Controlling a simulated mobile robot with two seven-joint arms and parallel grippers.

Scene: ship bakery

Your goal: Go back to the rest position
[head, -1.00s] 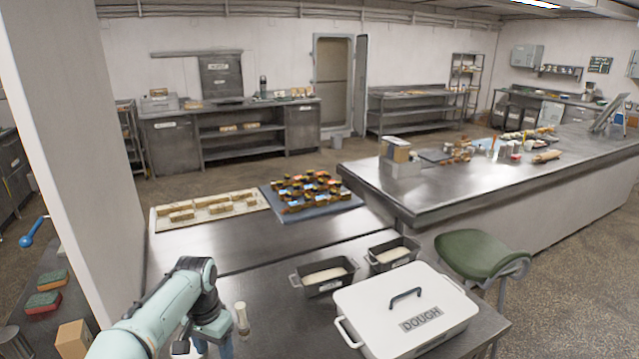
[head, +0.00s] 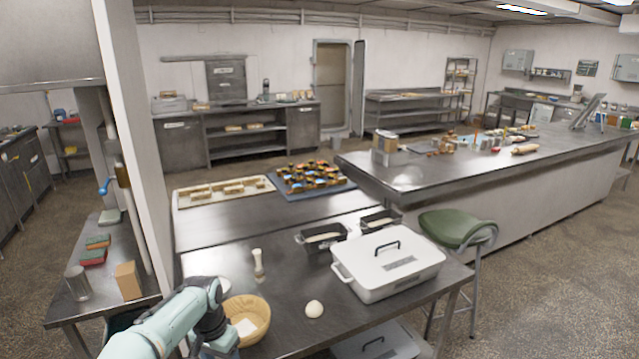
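My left arm comes in from the lower left of the head view. Its gripper (head: 218,346) points down at the bottom edge, in front of a wicker basket (head: 262,318) with something white inside. The fingers are mostly hidden, so I cannot tell whether they are open or shut. My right gripper is not in view. On the steel table (head: 285,290) lie a round dough ball (head: 314,309), a brush with a pale handle (head: 258,262) and a white lidded dough box (head: 388,266).
Two dark loaf tins (head: 322,238) stand behind the box. A tray of loaves (head: 225,204) and a blue tray of small pastries (head: 347,184) lie farther back. A green stool (head: 452,229) stands right of the table. A white pillar (head: 135,130) rises at the left.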

